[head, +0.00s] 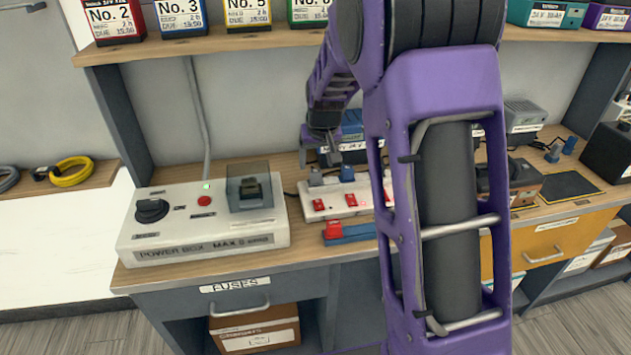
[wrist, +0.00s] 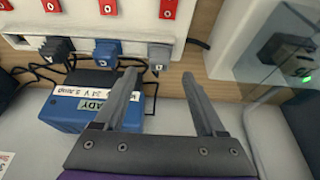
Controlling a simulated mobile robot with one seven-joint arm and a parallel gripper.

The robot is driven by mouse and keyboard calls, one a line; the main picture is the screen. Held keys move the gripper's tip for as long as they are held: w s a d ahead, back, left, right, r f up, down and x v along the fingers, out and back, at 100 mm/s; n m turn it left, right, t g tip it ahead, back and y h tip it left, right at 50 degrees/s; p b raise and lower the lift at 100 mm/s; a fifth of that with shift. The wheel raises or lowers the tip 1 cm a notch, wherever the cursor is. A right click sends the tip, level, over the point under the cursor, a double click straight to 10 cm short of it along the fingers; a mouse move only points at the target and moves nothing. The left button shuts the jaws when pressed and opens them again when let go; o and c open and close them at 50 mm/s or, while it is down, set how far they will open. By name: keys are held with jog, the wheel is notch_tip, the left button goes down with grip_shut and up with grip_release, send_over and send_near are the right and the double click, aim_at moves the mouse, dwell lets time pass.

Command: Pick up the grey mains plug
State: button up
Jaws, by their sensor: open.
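A grey mains plug (wrist: 158,54) sits in the right end of the white power strip (wrist: 120,18) in the wrist view. In the head view this plug (head: 315,178) is at the strip's (head: 300,200) left end. A blue plug (wrist: 107,48) and a darker grey plug (wrist: 56,48) stand beside it in the strip. My gripper (wrist: 158,76) is open and empty. Its fingertips point at the grey plug, one to each side of it in the picture; I cannot tell the exact gap. In the head view my gripper (head: 328,152) is above and behind the strip, partly hidden.
A blue charger (wrist: 80,112) lies close under my left finger in the wrist view. The white power box (head: 205,245) with a clear cover (head: 247,172) stands left of the strip. A red-and-blue item (head: 350,235) lies in front of the strip. A shelf of batteries (head: 180,48) is above.

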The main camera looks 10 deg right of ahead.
aim_at(316, 171)
jog(key=shift+b+x, duration=0.4)
jog(key=shift+x, duration=2.65)
jog(key=shift+w+d+r, duration=0.1)
jog(key=shift+w+r, duration=0.05)
grip_shut()
